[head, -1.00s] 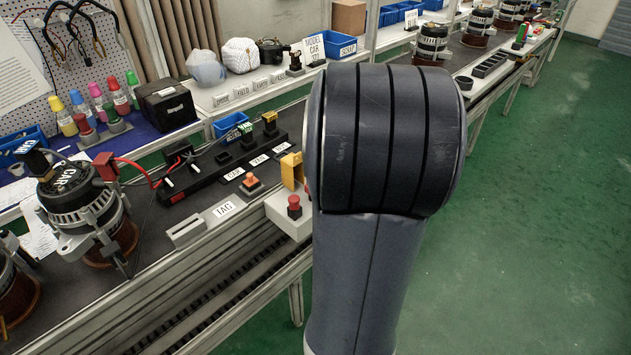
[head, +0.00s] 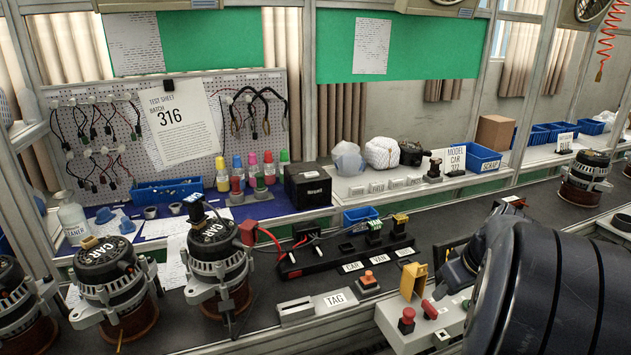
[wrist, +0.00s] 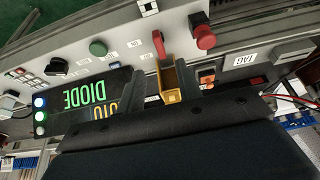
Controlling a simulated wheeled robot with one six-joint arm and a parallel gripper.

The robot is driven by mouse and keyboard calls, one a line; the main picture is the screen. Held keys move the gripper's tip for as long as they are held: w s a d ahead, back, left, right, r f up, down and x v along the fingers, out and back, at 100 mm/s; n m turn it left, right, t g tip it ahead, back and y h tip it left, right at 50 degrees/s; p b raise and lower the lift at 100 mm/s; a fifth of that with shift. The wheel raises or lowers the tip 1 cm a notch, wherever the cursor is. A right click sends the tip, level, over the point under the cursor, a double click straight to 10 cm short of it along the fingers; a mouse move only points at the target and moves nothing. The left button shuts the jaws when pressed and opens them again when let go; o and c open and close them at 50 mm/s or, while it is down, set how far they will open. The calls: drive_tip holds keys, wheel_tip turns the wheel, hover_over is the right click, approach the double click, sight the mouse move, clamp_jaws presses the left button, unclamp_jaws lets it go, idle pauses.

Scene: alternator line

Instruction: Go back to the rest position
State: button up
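My gripper (wrist: 148,92) shows in the wrist view as a wide dark body across the bottom with two short fingers standing apart. Nothing is seen held between them. Beyond the gap is a yellow holder (wrist: 171,84) on the control panel (wrist: 120,40); the wrist camera looks down on this panel. In the head view my dark arm fills the lower right corner, and the fingers cannot be made out there. The same yellow holder (head: 413,281) stands left of my arm, beside a red button (head: 407,318).
Alternators (head: 112,283) stand on the bench at left, another (head: 218,262) beside the black test strip (head: 335,258). A TAG slot (head: 296,312) lies in front. A lit display (wrist: 85,95) is close to my gripper in the wrist view. Blue bins (head: 483,158) line the back shelf.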

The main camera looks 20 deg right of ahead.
sight(431, 306)
drive_tip(key=x, duration=0.8)
drive_tip(key=shift+w+f+b, duration=0.1)
drive_tip(key=shift+f+b, duration=0.2)
drive_tip(key=shift+b, duration=0.1)
drive_tip(key=shift+r+p, duration=0.15)
drive_tip(key=shift+p, duration=0.15)
drive_tip(key=shift+b, duration=0.35)
drive_tip(key=p+v, duration=0.2)
drive_tip(key=v, duration=0.9)
drive_tip(key=b+x, duration=0.2)
drive_tip(key=x, duration=0.8)
drive_tip(key=shift+a+f, duration=0.1)
drive_tip(key=shift+f, duration=0.3)
drive_tip(key=shift+w+r+m+p, duration=0.15)
drive_tip(key=shift+m+p, duration=0.35)
drive_tip(key=shift+p, duration=0.4)
drive_tip(key=m+h+p, duration=0.1)
drive_tip(key=m+p, duration=0.1)
drive_tip(key=p, duration=0.1)
drive_tip(key=m+h+p, duration=0.1)
drive_tip(key=m+p, duration=0.2)
drive_tip(key=shift+a+g, duration=0.15)
drive_tip(key=shift+g, duration=0.15)
drive_tip(key=shift+m+h+p, duration=0.3)
drive_tip(key=shift+m+p, duration=0.2)
drive_tip(key=shift+m, duration=0.1)
